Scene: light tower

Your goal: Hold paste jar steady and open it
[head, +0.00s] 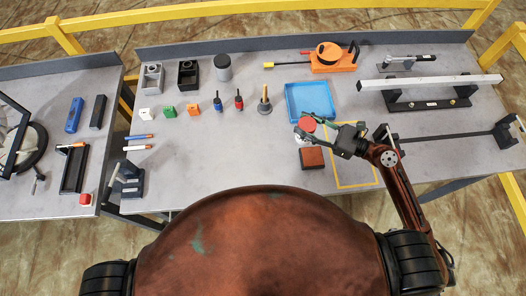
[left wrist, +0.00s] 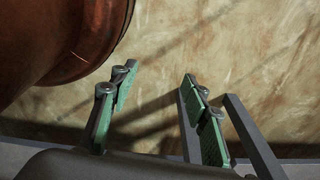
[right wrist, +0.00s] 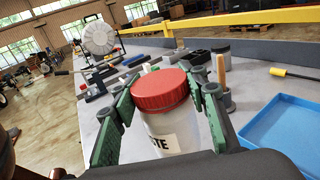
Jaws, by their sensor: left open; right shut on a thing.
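The paste jar (head: 308,124) has a red lid and is near the front of the main table, just in front of the blue tray. In the right wrist view the jar (right wrist: 168,130) has a pale body with a partly hidden label, and the red lid is on it. My right gripper (head: 314,131) is shut on the jar's body, with green fingers on either side below the lid. I cannot tell whether the jar touches the table. My left gripper (left wrist: 159,76) is open and empty, away from the jar, over the floor; the head view does not show it.
The blue tray (head: 310,101) lies behind the jar. A red-brown block on a dark base (head: 312,158) sits just in front of it. A yellow outlined area (head: 355,185) is to the right. Several small tools stand left of the tray.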

